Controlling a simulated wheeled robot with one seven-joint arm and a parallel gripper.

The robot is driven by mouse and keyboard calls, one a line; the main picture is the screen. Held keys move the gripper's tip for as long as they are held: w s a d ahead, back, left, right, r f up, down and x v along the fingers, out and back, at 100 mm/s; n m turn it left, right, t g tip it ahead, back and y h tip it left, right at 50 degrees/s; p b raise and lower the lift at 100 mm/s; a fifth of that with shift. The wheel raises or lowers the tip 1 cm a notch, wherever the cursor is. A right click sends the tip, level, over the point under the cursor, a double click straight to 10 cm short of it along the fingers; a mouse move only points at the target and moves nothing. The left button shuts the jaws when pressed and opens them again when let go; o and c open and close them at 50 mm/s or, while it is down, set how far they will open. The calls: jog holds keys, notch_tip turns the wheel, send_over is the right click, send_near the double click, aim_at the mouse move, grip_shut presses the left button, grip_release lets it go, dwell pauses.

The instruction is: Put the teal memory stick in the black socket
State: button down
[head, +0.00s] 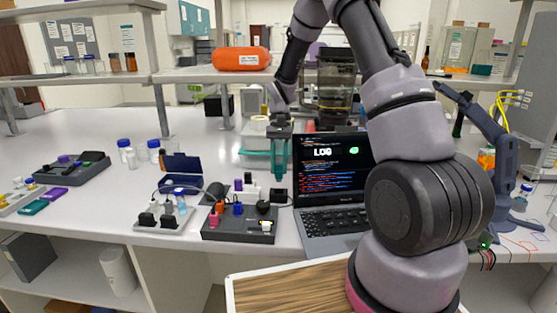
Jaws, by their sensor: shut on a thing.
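My gripper (279,172) points down above the bench, left of the laptop. It is shut on a small teal piece, which appears to be the teal memory stick; the piece blends with the teal fingers, so its outline is hard to make out. A small black block (279,195), which looks like the black socket, stands just below the fingertips. I cannot tell whether the stick touches it.
A dark rig box (240,228) with coloured plugs stands in front, beside a white block (249,194). An open laptop (330,220) is close on the right. A blue case (181,186) and small bottles (154,150) stand left. The far-left bench is partly clear.

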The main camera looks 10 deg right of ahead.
jog(key=shift+f, duration=3.15)
jog(key=shift+f, duration=0.15)
jog(key=c, duration=0.5)
grip_release()
jog(key=shift+c, duration=0.2)
jog(key=v, duration=1)
jog(key=shift+w+r, duration=0.2)
jog(key=shift+r, duration=0.15)
jog(key=shift+r, duration=0.1)
